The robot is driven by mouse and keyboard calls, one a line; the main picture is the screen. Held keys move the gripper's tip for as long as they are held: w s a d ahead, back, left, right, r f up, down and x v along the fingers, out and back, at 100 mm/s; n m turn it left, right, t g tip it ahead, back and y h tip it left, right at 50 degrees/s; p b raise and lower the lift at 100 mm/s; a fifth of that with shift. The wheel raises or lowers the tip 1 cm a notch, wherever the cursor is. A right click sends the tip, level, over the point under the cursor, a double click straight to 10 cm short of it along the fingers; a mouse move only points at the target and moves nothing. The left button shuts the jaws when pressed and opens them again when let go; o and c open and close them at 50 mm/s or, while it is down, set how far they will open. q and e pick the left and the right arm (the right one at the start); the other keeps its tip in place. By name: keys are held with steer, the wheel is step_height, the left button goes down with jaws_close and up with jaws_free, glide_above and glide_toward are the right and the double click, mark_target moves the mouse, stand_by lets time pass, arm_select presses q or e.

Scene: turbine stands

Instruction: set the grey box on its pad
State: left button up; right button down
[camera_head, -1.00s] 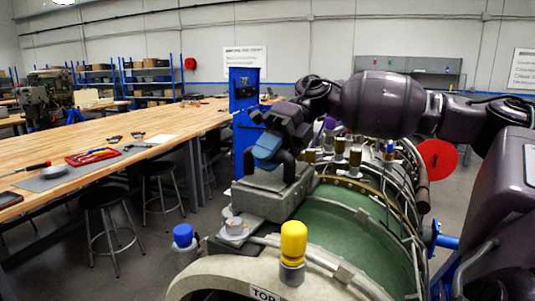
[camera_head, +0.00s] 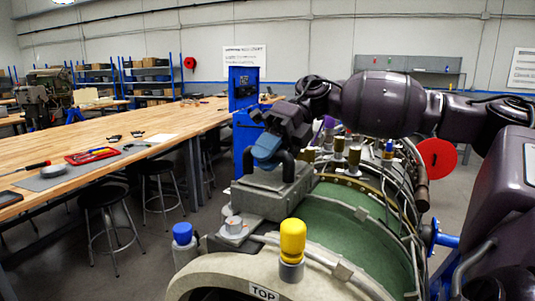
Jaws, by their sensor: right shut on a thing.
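The grey box (camera_head: 268,192) is at the left side of the turbine (camera_head: 345,220), with a dark handle (camera_head: 249,162) on top. My right gripper (camera_head: 268,160), with blue fingertips, reaches in from the right and is shut on the box at its handle. The box looks roughly level. Its underside is hidden, so I cannot tell whether it touches what is below. The pad is not clearly visible; a grey ledge (camera_head: 228,243) shows just in front of the box. My left gripper is not in view.
A yellow cap (camera_head: 292,240) and a blue cap (camera_head: 183,234) stand at the turbine's near end. Several brass fittings (camera_head: 354,156) rise behind the box. A wooden workbench (camera_head: 120,135) with tools runs along the left, with stools (camera_head: 104,205) beside it.

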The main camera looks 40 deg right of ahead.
steer(key=shift+s+f, duration=0.15)
steer(key=shift+f, duration=0.5)
steer(key=c, duration=1)
jaws_free()
steer(key=shift+o, duration=0.6)
steer(key=shift+a+r, duration=0.1)
steer(key=shift+a, duration=0.05)
steer(key=shift+c, duration=1.1)
